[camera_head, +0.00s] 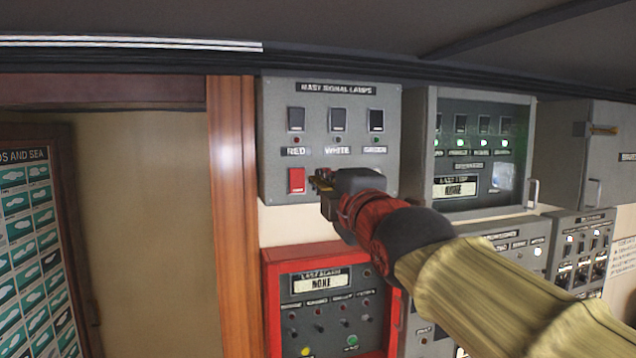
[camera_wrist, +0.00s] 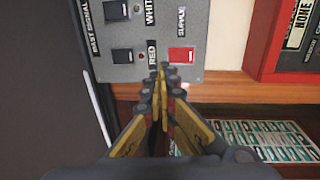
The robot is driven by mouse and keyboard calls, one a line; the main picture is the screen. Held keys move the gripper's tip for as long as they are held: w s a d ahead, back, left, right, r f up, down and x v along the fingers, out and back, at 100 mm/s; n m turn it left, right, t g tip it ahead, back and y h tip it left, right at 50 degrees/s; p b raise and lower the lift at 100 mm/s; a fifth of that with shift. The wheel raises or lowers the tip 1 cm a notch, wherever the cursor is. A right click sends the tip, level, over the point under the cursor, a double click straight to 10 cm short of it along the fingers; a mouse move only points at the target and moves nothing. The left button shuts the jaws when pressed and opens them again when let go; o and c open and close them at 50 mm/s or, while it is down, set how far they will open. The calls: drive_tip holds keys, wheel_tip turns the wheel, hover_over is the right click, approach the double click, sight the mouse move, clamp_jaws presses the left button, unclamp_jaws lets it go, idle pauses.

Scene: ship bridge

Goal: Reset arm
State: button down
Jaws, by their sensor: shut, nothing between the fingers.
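My arm reaches from the lower right in the head view. My gripper (camera_head: 318,182) is in front of the lower part of the grey mast signal lamps panel (camera_head: 330,96). In the wrist view, my gripper (camera_wrist: 160,72) is shut and empty, with its fingertips together just below the panel's red light label. The red supply switch (camera_head: 296,180) is just left of the fingertips in the head view. It also shows in the wrist view (camera_wrist: 181,55), to the right of the fingertips. I cannot tell whether the fingertips touch the panel.
A red alarm panel (camera_head: 272,300) is below the lamp panel. A grey cabinet with a glass door (camera_head: 470,106) stands to its right. A wooden post (camera_head: 232,215) and a cloud chart (camera_head: 32,245) are on the left. A dark ceiling runs overhead.

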drive_tip(key=s+d+f+m+g+h+b, duration=0.2)
drive_tip(key=f+m+g, duration=0.6)
drive_tip(key=f, duration=1.4)
drive_tip(key=s+d+f+m+g+h+b, duration=0.1)
drive_tip(key=s+d+f+m+b, duration=0.3)
drive_tip(key=s+f, duration=0.5)
drive_tip(key=s+d+f+m+g+h+b, duration=0.1)
drive_tip(key=s+d+f+m+b, duration=0.3)
drive_tip(key=f, duration=1.7)
drive_tip(key=s+d+f+m+g+h+b, duration=0.1)
drive_tip(key=s+d+f+m+g+b, duration=0.2)
drive_tip(key=s+f+b, duration=0.8)
drive_tip(key=shift+s+d+f+m, duration=1.1)
drive_tip(key=shift+s+d+f, duration=0.3)
drive_tip(key=shift+f, duration=0.8)
